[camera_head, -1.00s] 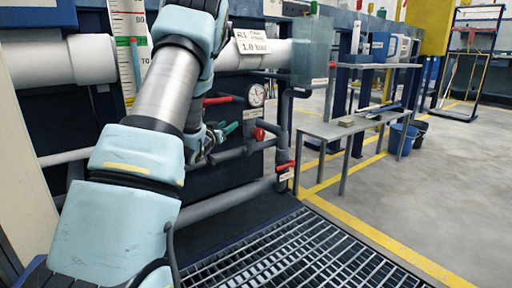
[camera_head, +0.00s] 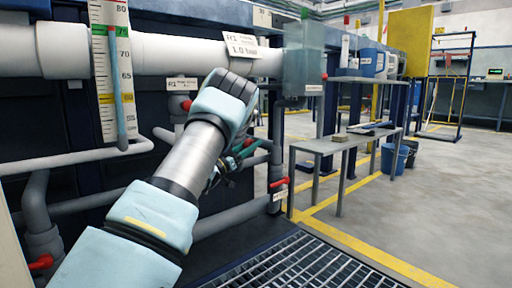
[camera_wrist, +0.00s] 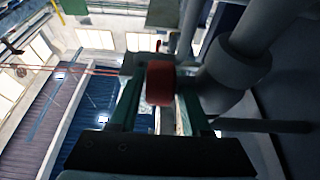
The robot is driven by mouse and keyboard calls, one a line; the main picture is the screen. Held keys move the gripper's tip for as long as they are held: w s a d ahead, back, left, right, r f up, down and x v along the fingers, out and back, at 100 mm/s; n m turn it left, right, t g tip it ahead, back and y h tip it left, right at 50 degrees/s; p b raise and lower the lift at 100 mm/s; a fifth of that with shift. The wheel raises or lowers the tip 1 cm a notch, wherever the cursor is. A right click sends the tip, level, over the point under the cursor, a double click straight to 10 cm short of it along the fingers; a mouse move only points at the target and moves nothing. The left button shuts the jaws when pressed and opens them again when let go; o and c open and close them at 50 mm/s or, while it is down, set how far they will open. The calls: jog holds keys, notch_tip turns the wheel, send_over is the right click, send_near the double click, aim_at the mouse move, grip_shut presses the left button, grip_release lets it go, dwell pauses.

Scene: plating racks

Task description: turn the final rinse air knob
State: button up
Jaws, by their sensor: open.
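In the wrist view a red knob (camera_wrist: 160,83) sits between the two green fingers of my gripper (camera_wrist: 160,95). The fingers stand apart, one on each side of it; I cannot tell whether either touches it. A grey pipe fitting lies just to its right. In the head view my gripper (camera_head: 236,158) is partly hidden behind my own wrist, in front of the pipework. A small bit of red (camera_head: 248,143) shows at the fingers there.
Other red handles show at the upper pipe (camera_head: 187,105), the lower right pipe (camera_head: 278,182) and the lower left (camera_head: 40,262). A sign reading 1.0 bar (camera_head: 245,44) hangs above my wrist. A grey bench (camera_head: 345,143) stands right. Floor grating (camera_head: 300,265) lies below.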

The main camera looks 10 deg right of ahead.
jog(key=x, duration=0.3)
jog(key=shift+b, duration=0.4)
grip_shut()
